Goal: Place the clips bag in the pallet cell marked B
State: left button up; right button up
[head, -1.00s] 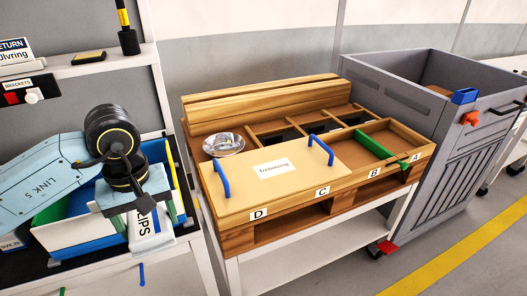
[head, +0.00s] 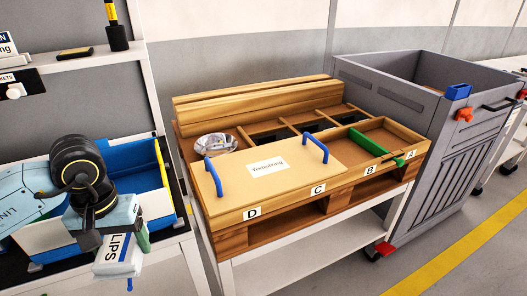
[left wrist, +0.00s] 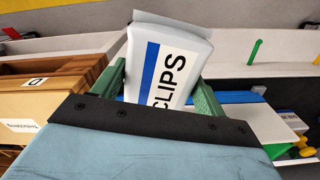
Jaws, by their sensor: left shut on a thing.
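The clips bag (head: 118,262), white with a blue stripe and "CLIPS" lettering, hangs in my left gripper (head: 116,240), in front of the blue and white bin. In the left wrist view the bag (left wrist: 168,62) sits between the green fingers of my left gripper (left wrist: 160,82), shut on it. The wooden pallet (head: 240,243) stands to the right, with front labels D, C, B and A. The cell marked B (head: 352,150) lies between the lid's right edge and a green bar (head: 369,143). My right gripper is not in view.
A tan lid (head: 232,186) with two blue handles covers the D and C side. A clear bag (head: 215,143) lies behind it. The blue and white bin (head: 140,160) stands left of the pallet. A grey cart (head: 440,140) stands close on the right.

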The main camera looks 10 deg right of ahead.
aim_at(344, 157)
jog(key=z, duration=2.75)
jog(key=i, duration=1.85)
jog(key=u, duration=2.55)
